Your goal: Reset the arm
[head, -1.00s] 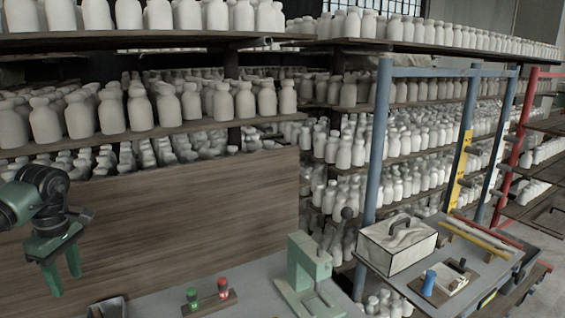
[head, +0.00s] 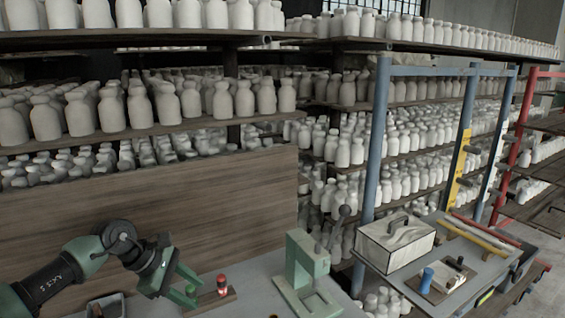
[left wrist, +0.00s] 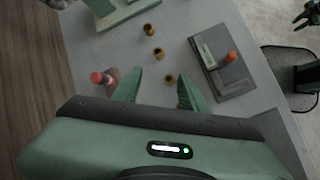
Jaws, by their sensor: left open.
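My left arm reaches in from the lower left in the head view. My left gripper (head: 196,285) is open, low over the grey workbench (head: 262,270), beside a small wooden base (head: 226,297) with a red-topped peg (head: 222,284). A green peg there is hard to tell from the fingers. In the left wrist view the open fingers (left wrist: 158,92) hold nothing, and the red peg (left wrist: 98,78) stands just left of them. A small green gripper-like part, perhaps my right gripper (left wrist: 306,16), shows at the upper right edge; its jaws are unclear.
A green press-like stand (head: 305,270) stands on the bench. A wooden panel (head: 150,215) backs the bench; shelves of white bottles (head: 240,100) stand behind. A blue-framed cart (head: 375,160) is at right.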

